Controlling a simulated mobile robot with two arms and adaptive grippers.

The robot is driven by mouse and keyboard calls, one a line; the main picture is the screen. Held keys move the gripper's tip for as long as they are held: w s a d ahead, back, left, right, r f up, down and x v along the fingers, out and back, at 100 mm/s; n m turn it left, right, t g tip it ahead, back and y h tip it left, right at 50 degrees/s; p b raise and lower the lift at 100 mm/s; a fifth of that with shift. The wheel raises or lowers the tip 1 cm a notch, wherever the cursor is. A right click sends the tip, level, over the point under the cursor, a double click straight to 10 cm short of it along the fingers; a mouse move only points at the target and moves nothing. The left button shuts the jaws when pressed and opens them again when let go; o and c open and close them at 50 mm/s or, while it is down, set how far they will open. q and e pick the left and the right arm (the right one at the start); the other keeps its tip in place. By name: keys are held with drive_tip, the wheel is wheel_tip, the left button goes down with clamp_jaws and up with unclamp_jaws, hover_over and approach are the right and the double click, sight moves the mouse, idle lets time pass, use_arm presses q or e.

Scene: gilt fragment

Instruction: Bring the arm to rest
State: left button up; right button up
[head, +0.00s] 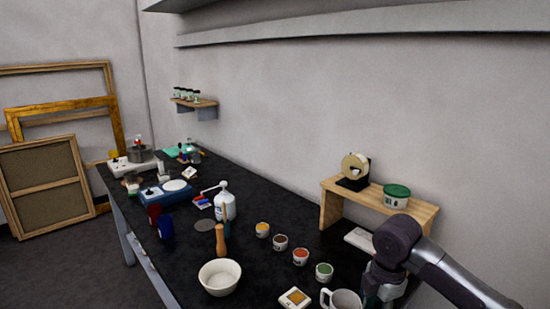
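My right arm comes in from the right edge of the head view, bent at a dark joint with its lower part pointing down. My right gripper (378,297) is at the bottom edge, next to the white mug (345,300). Its fingers are mostly cut off or hidden, so I cannot tell whether it is open or shut, or whether it touches the mug. My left arm and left gripper are not in view.
The long black worktable (185,256) holds a white bowl (220,278), several small paint pots (300,257), a white bottle (225,204) and a blue scale (165,194). A wooden riser (415,208) stands against the wall. Framed panels (48,190) lean at far left.

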drive_tip(key=s+a+f+m+t+y, duration=0.1)
drive_tip(key=s+a+f+m+y, duration=0.2)
drive_tip(key=s+a+f+m, duration=0.7)
drive_tip(key=s+d+f+m+t+h, duration=0.15)
drive_tip(key=s+d+m, duration=0.3)
drive_tip(key=s, duration=0.45)
drive_tip(key=s+d+f+m+h, duration=0.1)
drive_tip(key=s+d+f+m, duration=0.3)
drive_tip(key=s, duration=0.6)
wheel_tip(320, 180, down, 27)
drive_tip(key=s+g, duration=0.1)
drive_tip(key=s, duration=0.1)
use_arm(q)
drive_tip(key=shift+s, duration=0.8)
use_arm(e)
drive_tip(key=s+d+f+g, duration=0.1)
drive_tip(key=s+d+f, duration=0.2)
drive_tip(key=s+f, duration=1.1)
drive_tip(key=shift+s, duration=1)
drive_tip(key=shift+f+m+h, duration=0.1)
drive_tip(key=shift+m+h, duration=0.15)
